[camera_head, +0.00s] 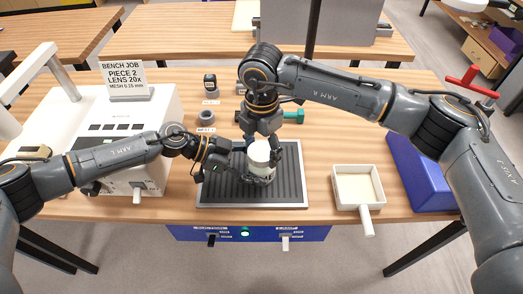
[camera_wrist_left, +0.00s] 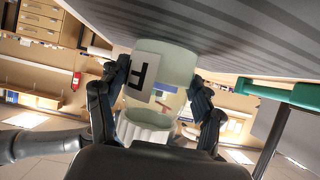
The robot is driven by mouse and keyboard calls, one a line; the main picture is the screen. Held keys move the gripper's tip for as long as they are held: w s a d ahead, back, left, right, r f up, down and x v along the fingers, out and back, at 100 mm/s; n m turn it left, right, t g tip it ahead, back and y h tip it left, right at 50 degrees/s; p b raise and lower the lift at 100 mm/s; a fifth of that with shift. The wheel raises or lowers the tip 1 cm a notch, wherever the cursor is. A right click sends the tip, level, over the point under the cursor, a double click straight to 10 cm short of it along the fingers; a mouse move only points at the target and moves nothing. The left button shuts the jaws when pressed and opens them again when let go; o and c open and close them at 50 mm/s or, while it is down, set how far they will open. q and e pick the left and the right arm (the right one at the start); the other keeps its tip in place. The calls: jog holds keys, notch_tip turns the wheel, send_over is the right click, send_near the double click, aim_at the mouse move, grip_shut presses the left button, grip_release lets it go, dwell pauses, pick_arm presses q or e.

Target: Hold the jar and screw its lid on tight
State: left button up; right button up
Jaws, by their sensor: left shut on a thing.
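The jar (camera_head: 262,172) stands upright on the dark ribbed mat (camera_head: 290,192). Its clear body, with a lettered label, fills the middle of the left wrist view (camera_wrist_left: 175,62). The white lid (camera_head: 259,152) sits at the jar's top; its ribbed rim shows in the left wrist view (camera_wrist_left: 145,126). How tight it is cannot be seen. My left gripper (camera_head: 250,172) is shut on the jar from the left, one finger on each side. My right gripper (camera_head: 263,142) is above and behind the lid, its fingers spread about the lid's width; contact is unclear.
A white instrument with a job sign (camera_head: 123,77) stands at the left. A green-headed bolt (camera_head: 292,116) and a grey ring (camera_head: 207,116) lie behind the mat. A white handled tray (camera_head: 358,205) and a blue bin (camera_head: 420,172) are at the right. Bare wood separates mat and tray.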

aim_at(261, 151)
jog(key=shift+o, duration=1.4)
jog(key=shift+r, duration=1.75)
